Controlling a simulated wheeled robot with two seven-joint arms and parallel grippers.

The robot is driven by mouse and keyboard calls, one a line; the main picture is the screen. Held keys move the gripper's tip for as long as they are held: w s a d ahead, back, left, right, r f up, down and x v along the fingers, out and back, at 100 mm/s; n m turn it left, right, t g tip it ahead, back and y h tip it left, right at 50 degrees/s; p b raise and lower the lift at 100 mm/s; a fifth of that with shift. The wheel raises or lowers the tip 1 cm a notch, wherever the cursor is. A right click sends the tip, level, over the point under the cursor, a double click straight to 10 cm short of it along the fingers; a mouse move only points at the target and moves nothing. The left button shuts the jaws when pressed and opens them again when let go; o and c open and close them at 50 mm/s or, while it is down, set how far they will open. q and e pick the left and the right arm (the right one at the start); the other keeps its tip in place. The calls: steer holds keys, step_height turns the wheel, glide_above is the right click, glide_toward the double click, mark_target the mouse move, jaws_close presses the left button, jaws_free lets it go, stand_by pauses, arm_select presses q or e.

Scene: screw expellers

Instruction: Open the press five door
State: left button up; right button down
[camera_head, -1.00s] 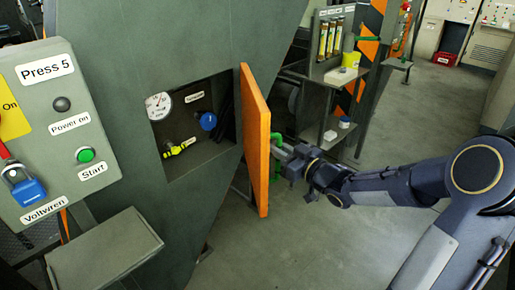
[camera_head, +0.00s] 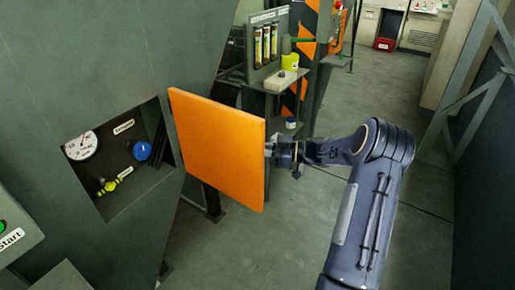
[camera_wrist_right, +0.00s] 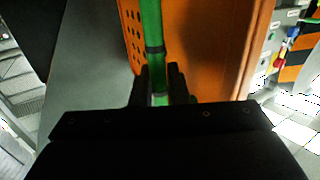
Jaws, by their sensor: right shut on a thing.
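The orange press five door (camera_head: 218,148) stands swung open, hinged at the right side of a recess (camera_head: 118,160) in the grey press. My right gripper (camera_wrist_right: 160,85) is shut on the door's green handle (camera_wrist_right: 152,38), which in the right wrist view runs upright between the fingers in front of the door (camera_wrist_right: 215,45). In the head view the right gripper is at the door's far right edge, its fingertips and the handle mostly hidden behind the door. My left gripper is not in view.
The recess holds a gauge (camera_head: 82,146), a blue knob (camera_head: 142,151) and a yellow valve (camera_head: 107,187). A grey panel marked Start (camera_head: 14,237) is at the left edge. A shelf with a yellow container (camera_head: 290,62) stands behind the door. Floor at right is clear.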

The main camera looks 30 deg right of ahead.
steer(key=shift+w, duration=0.1)
steer(key=shift+r, duration=0.1)
steer(key=c, duration=1.7)
jaws_free()
steer(key=shift+a, duration=0.1)
steer(key=shift+o, duration=1.1)
steer(key=shift+w, duration=0.1)
steer(key=b+v, duration=0.2)
steer(key=v, duration=0.6)
